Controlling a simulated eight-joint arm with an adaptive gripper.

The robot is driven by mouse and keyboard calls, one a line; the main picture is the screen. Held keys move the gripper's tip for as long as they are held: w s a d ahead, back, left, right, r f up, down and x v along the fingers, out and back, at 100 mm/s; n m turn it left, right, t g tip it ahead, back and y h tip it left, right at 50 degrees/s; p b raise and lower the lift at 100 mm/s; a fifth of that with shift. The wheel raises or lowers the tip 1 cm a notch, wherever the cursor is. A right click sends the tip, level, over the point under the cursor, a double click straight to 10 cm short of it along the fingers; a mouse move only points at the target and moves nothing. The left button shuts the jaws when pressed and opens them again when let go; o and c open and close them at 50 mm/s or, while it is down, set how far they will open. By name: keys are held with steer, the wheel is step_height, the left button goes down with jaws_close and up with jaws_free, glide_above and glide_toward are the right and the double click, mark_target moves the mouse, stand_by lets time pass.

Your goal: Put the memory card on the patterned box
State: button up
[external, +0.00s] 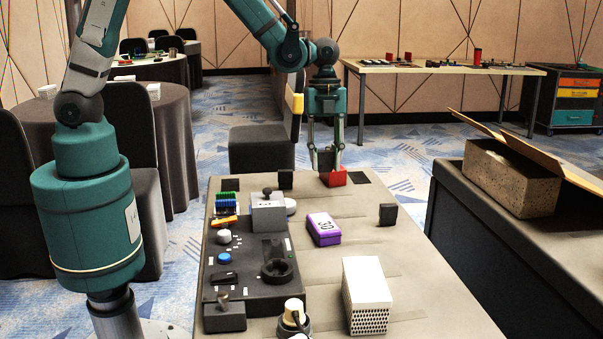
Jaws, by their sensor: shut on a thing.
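My gripper (326,163) is at the far end of the grey table, fingers pointing down. A dark, flat, upright piece (325,159) shows between its fingers and looks held; it may be the memory card, but no marking is readable. A red block (335,178) is directly below and in front of it; I cannot tell if they touch. A white box (368,284) with a dotted pattern on its front stands at the near right of the table and best fits the patterned box. Its top looks bare. My gripper is well behind it.
A purple labelled box (323,229) lies mid-table. Dark upright blocks stand at the right edge (388,214) and far end (285,179). A black control panel (253,272) fills the left side. An open speckled box (511,177) stands on the right-hand table.

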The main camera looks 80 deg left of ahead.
steer(key=shift+w+d+r, duration=0.15)
steer(key=shift+w+d, duration=0.05)
steer(key=shift+d, duration=0.4)
step_height(320, 180, up, 8)
steer(key=p, duration=0.6)
glide_above(366, 279)
steer(key=shift+a+r, duration=0.1)
steer(key=shift+a, duration=0.15)
steer(key=shift+f, duration=3.15)
steer(key=shift+f+b, duration=0.45)
steer(key=shift+f, duration=1.4)
